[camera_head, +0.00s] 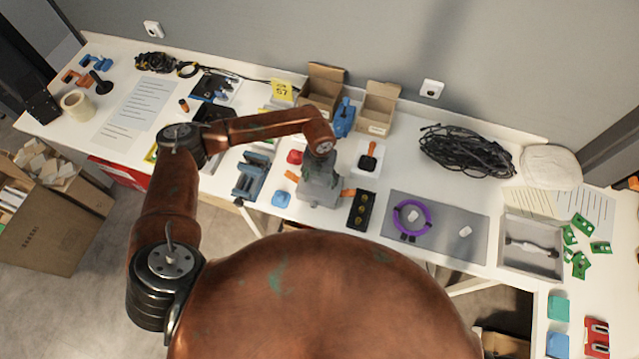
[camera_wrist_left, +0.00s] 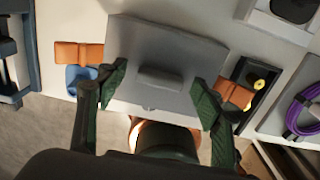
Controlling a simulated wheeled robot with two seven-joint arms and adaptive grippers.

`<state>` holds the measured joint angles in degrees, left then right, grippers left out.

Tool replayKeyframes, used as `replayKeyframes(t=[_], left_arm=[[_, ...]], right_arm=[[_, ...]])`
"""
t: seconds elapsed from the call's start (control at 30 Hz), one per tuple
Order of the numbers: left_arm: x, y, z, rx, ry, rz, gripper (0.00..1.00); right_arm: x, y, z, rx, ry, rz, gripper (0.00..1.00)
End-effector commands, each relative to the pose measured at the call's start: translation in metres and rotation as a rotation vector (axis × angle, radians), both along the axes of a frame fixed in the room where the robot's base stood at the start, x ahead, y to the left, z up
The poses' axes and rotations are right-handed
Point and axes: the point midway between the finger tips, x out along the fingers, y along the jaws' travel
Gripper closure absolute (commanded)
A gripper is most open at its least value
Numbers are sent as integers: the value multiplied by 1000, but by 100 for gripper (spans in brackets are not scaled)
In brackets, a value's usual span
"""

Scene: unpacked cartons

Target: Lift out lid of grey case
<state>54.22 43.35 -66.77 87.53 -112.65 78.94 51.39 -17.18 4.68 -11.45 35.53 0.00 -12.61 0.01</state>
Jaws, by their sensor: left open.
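The grey case (camera_head: 319,193) stands on the white table below my left gripper (camera_head: 321,172). Its grey lid (camera_wrist_left: 165,48) fills the middle of the left wrist view, with a raised grey handle (camera_wrist_left: 160,79) on top. An orange latch (camera_wrist_left: 78,55) sticks out on the left side and another orange latch (camera_wrist_left: 235,93) on the right. My left gripper (camera_wrist_left: 161,95) is open, with one green finger on each side of the handle, apart from it. In the head view the arm hides part of the lid. My right gripper is not in view.
A black tray with yellow parts (camera_head: 362,211) stands close to the right of the case. A blue-grey holder (camera_head: 252,176) and a blue block (camera_head: 281,199) are to its left. A purple ring (camera_head: 411,217) lies on a grey mat (camera_head: 455,213).

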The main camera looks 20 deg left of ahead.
Motion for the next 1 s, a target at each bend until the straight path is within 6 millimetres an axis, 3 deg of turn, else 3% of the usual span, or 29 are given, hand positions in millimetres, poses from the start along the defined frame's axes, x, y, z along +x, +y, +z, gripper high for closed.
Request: replayKeyframes(t=[0.17, 0.87, 1.0], left_arm=[[0, 0, 0, 0, 0, 0, 39], [0, 0, 0, 0, 0, 0, 87], [0, 0, 0, -1, 0, 0, 87]], right_arm=[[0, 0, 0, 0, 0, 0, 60], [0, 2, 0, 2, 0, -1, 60], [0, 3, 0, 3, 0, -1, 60]])
